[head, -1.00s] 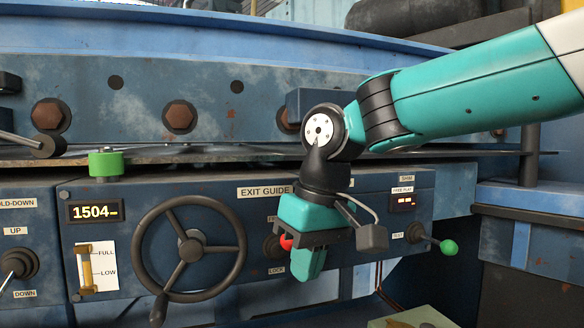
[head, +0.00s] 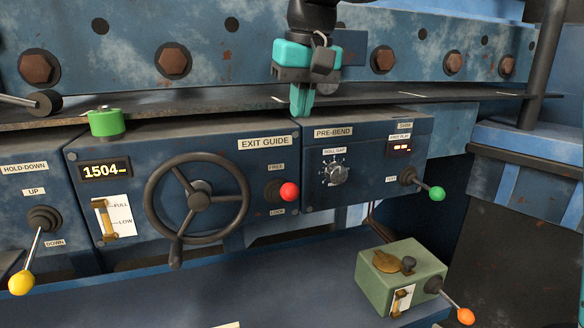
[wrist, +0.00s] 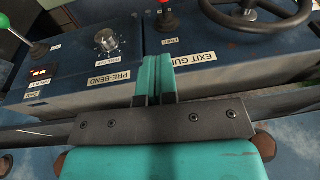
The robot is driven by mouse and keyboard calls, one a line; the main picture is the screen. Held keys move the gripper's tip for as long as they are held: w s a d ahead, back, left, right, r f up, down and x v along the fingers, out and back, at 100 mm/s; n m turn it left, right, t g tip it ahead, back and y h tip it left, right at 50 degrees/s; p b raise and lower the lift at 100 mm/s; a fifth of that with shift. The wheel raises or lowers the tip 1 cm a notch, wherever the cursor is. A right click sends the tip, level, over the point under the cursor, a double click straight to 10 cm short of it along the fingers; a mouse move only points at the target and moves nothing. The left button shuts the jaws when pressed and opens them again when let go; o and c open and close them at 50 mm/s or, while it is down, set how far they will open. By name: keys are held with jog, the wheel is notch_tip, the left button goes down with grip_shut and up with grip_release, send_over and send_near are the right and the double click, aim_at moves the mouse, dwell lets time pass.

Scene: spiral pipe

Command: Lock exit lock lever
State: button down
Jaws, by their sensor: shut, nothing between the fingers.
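The exit lock lever is the red-knobbed lever (head: 289,191) on the blue exit guide panel (head: 262,160). It sits between the FREE and LOCK labels, right of the handwheel. The knob points out toward the head camera, and I cannot tell which label it favours. In the wrist view the red knob (wrist: 166,22) is at the top, ahead of the fingers and apart from them. My gripper (head: 301,108) is shut and empty, pointing down above the panel's top edge, up from the lever. Its teal fingers also show in the wrist view (wrist: 155,75).
A black handwheel (head: 198,198) is left of the lever. The pre-bend panel (head: 320,150) with its roll gap knob (head: 336,173) and a green-knobbed lever (head: 437,193) is on the right. A green box (head: 385,262) with an orange-knobbed lever stands lower right.

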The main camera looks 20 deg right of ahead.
jog(key=p, duration=0.2)
send_over(284, 193)
jog(key=w+d, duration=0.2)
jog(key=d, duration=0.1)
notch_tip(284, 193, down, 7)
jog(key=shift+s+a+f+p, duration=0.15)
jog(key=shift+f+p, duration=0.1)
jog(key=shift+f, duration=0.5)
jog(key=shift+s+a+f+p, duration=0.15)
jog(key=shift+s+f+p, duration=0.05)
jog(key=shift+f, duration=0.55)
jog(key=shift+s+a+f+p, duration=0.15)
jog(key=shift+f+p, duration=0.1)
jog(key=shift+f, duration=0.5)
